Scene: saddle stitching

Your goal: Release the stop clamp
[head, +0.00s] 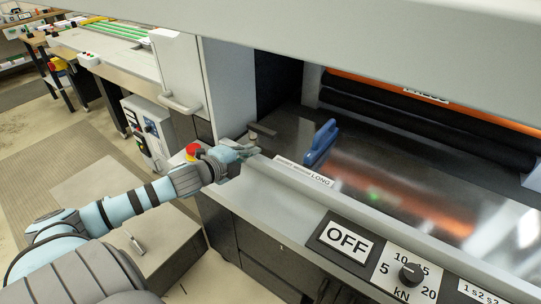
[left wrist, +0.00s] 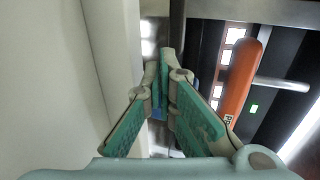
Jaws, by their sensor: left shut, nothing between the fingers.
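A blue upright handle-like part (head: 320,143) stands on the dark, shiny machine bed; it may be the stop clamp, but no label on it can be read. My left gripper (head: 250,154) is at the left end of the machine's front rail, left of the blue part and apart from it. In the left wrist view, my left gripper's green-padded fingers (left wrist: 164,62) come together at the tips with nothing held. A small patch of blue (left wrist: 158,113) shows between the fingers, mostly hidden by them. My right gripper is in no view.
The grey front rail (head: 370,213) carries a "LONG" label, an OFF panel (head: 347,243) and a kN dial (head: 410,274). An orange bar (head: 430,98) and dark rollers lie behind the bed. A red emergency button (head: 193,150) is beside my left wrist.

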